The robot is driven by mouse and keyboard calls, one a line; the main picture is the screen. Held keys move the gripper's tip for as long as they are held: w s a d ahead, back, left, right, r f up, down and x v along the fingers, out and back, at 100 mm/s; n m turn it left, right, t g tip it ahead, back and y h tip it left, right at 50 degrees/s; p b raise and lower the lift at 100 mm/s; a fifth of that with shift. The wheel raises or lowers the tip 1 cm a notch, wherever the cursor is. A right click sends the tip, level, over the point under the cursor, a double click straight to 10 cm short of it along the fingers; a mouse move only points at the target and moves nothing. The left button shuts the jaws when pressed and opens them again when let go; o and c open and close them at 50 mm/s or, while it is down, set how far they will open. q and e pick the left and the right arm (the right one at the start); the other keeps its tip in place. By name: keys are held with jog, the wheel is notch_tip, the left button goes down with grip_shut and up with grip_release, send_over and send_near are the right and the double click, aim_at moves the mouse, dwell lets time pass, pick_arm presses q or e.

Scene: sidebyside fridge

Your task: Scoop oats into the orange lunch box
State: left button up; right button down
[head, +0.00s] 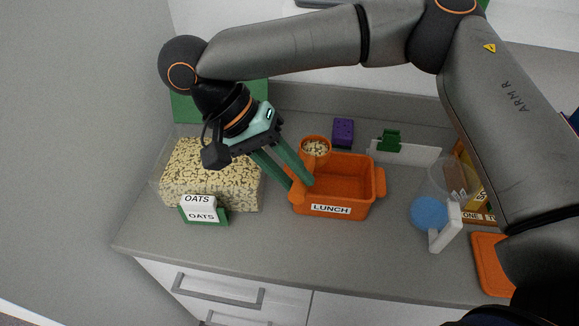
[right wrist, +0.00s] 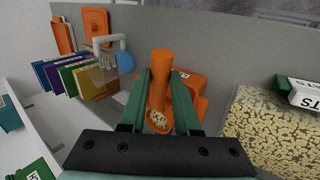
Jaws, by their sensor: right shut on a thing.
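My right gripper (head: 300,184) is shut on an orange scoop (head: 316,146). The scoop's cup holds oats and is at the back left corner of the orange lunch box (head: 347,210), which has a LUNCH label. In the right wrist view the scoop (right wrist: 162,68) stands between the two green fingers (right wrist: 165,98), with oats (right wrist: 158,121) in its cup. I see no oats in the visible part of the box; its left inside is partly hidden. A clear bin of oats (head: 220,190) stands left of the box and also shows in the right wrist view (right wrist: 270,130). My left gripper is not in view.
An OATS sign (head: 203,213) stands before the bin. A purple block (head: 343,132) and a green piece (head: 389,140) are behind the box. A clear pitcher with a blue part (head: 428,212) and an orange lid (head: 492,262) are at right. The counter front is clear.

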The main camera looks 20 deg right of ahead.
jog(key=shift+d+f+y, duration=0.2)
jog(key=shift+f+y, duration=0.15)
jog(key=shift+f, duration=0.45)
jog(key=shift+d+f+y, duration=0.15)
jog(key=shift+f+y, duration=0.2)
jog(key=shift+f, duration=0.45)
jog(key=shift+d+r+y, duration=0.25)
jog(key=shift+d+y, duration=0.25)
jog(key=shift+y, duration=0.3)
jog(key=s+d+n+y, duration=0.1)
jog(key=d+n+y, duration=0.2)
jog(key=d+y, duration=1.1)
jog(key=shift+d+r+t+y, duration=0.2)
jog(key=shift+d+t+y, duration=0.15)
jog(key=shift+y, duration=0.85)
dwell(0.9)
